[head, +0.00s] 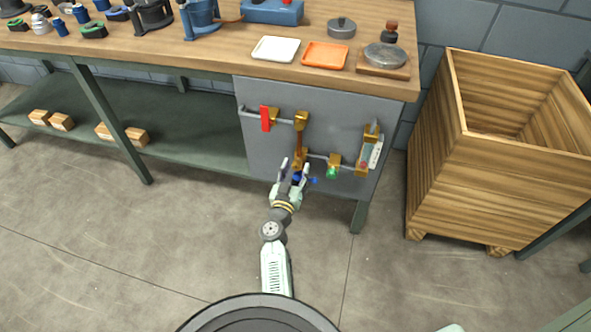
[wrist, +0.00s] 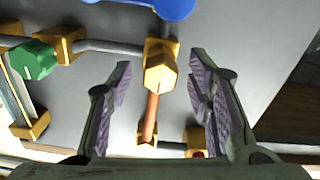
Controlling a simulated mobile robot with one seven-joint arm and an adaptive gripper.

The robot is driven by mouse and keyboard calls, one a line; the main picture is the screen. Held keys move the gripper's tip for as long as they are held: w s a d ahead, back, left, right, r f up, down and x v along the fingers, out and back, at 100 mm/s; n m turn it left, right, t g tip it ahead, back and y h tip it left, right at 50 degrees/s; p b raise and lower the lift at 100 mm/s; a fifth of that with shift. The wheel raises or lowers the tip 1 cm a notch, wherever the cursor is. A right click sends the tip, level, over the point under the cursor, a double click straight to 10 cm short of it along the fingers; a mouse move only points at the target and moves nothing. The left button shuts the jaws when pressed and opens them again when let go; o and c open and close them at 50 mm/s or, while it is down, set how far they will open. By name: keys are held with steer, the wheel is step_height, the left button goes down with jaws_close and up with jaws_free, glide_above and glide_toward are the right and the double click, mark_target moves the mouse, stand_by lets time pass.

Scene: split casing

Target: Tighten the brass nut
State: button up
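The brass nut (wrist: 160,72) is a six-sided fitting at one end of a copper pipe (wrist: 151,112) in the wrist view. In the head view it shows at the pipe's lower end (head: 299,158), partly screened by my gripper. My gripper (wrist: 162,62) is open, with one finger on each side of the nut and a visible gap on both sides in the picture. How far the fingertips are from the nut in depth I cannot tell. In the head view my gripper (head: 296,167) is at the lower middle of the grey panel (head: 267,149).
A blue handle (wrist: 160,8) sits just beyond the nut. A green knob (head: 332,172), a red lever (head: 265,119) and a gauge (head: 374,154) are on the panel's pipework. The workbench (head: 225,55) overhangs above; a wooden crate (head: 440,180) stands right. The floor before the panel is clear.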

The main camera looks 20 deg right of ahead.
jaws_close()
stand_by(0.3)
